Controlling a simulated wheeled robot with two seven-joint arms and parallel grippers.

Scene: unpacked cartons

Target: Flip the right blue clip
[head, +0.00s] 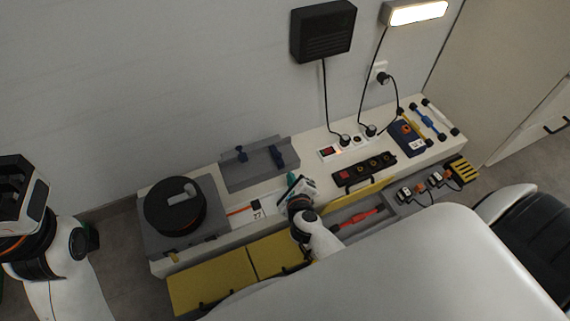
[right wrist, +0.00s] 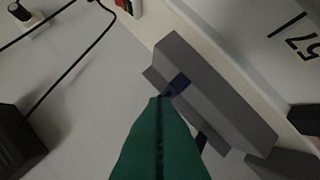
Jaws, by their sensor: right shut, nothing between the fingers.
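Two dark blue clips stand on a grey holder (head: 258,166) against the wall side of the bench. The right blue clip (head: 277,155) and the left blue clip (head: 241,153) both look upright in the head view. My right gripper (head: 292,178) is just in front and to the right of the right clip. In the right wrist view its green fingers are shut together and empty, with their tips close to the right clip (right wrist: 177,84); I cannot tell whether they touch. My left arm's hand (head: 22,190) is at the far left, its fingers not clearly visible.
A black spool (head: 175,207) sits left of the holder. A power strip (head: 364,169) and red-switch socket (head: 328,152) are to the right, with cables hanging from a black wall box (head: 323,31). Yellow drawers (head: 212,280) front the bench.

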